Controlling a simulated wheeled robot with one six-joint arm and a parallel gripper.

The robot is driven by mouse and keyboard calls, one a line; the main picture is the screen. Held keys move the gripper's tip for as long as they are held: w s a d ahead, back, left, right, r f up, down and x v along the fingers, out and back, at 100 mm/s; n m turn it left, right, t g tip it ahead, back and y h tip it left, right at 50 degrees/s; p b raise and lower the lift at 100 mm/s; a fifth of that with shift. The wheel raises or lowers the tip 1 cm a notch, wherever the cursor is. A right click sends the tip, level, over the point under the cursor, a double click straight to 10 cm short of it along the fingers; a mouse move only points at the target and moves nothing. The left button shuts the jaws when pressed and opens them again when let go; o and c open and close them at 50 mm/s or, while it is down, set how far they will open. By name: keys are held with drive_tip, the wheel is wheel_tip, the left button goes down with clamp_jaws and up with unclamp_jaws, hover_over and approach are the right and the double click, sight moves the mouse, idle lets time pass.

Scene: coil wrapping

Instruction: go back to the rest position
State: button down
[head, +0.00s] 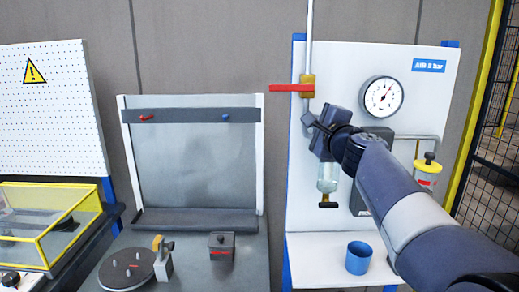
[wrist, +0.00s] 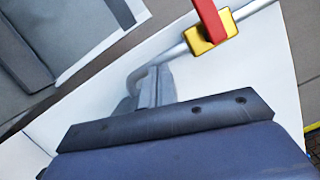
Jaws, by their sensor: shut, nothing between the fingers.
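My gripper (head: 309,118) is raised in front of the white panel (head: 440,80), just below the yellow valve body (head: 307,86) with its red lever (head: 288,88). In the wrist view my gripper's fingers (wrist: 155,80) are together with nothing between them. They overlap the grey pipe (wrist: 172,55) in that view; I cannot tell whether they touch it. The yellow valve body (wrist: 212,38) and red lever (wrist: 208,12) are above and right of the fingertips there. The lever lies level and points left in the head view. No rest position is marked in view.
A blue cup (head: 359,257) stands on the white shelf (head: 312,252). Left are a grey bench with a round plate (head: 120,275) and a yellow-framed box (head: 45,240).

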drive_tip(key=shift+d+r+n+g+p, duration=0.2)
drive_tip(key=shift+d+n+p, duration=0.3)
drive_tip(key=shift+n+p, duration=0.3)
drive_tip(key=shift+d+r+n+g+p, duration=0.1)
drive_tip(key=shift+d+n+g+p, duration=0.1)
drive_tip(key=shift+d+n+p, duration=0.45)
drive_tip(key=shift+a, duration=0.2)
drive_tip(key=shift+f, duration=0.15)
